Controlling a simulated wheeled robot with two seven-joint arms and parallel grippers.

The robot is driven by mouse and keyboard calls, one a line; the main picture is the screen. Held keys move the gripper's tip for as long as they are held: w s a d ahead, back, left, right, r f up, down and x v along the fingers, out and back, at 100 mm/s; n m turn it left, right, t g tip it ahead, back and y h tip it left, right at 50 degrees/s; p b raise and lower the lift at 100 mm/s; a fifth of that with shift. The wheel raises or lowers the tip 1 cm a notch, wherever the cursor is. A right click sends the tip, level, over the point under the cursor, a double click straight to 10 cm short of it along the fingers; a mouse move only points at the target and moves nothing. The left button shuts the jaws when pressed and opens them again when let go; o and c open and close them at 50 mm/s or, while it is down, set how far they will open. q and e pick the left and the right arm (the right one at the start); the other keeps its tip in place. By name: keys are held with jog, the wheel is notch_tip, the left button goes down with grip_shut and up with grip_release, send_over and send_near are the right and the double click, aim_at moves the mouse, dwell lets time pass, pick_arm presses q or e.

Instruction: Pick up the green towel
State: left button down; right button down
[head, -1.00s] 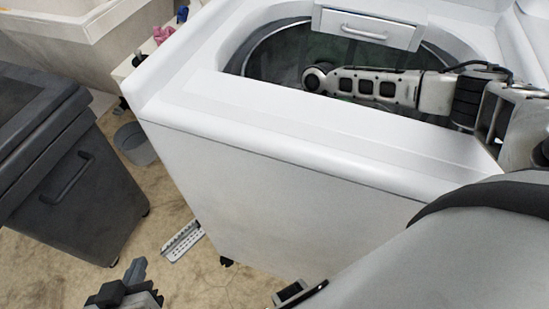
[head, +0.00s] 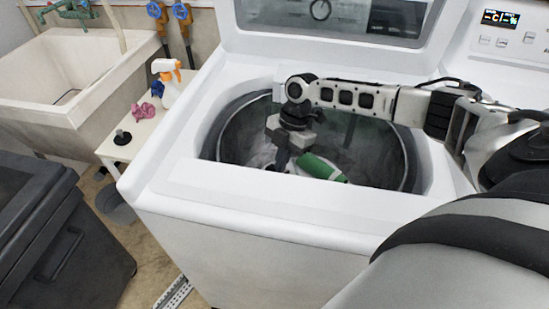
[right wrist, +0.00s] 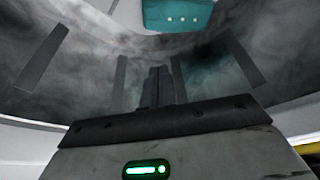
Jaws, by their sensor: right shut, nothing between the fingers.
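The green towel (head: 322,168) looks like a small green roll with a pale end, inside the drum of the open-topped washing machine (head: 255,205). My right arm reaches over the machine from the right, with its right gripper (head: 282,160) pointing down into the drum just left of the towel. Whether they touch is unclear. In the right wrist view the right gripper's fingers (right wrist: 160,88) are together and empty. My left gripper is not in view.
The drum opening has a raised white rim close around my right gripper. Left of the machine are a small stand (head: 124,146) with a spray bottle (head: 170,86) and pink cloth (head: 144,110), a sink (head: 85,50) and a dark bin (head: 95,255).

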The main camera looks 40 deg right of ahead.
jog(key=shift+p+v, duration=0.75)
jog(key=shift+v, duration=1.05)
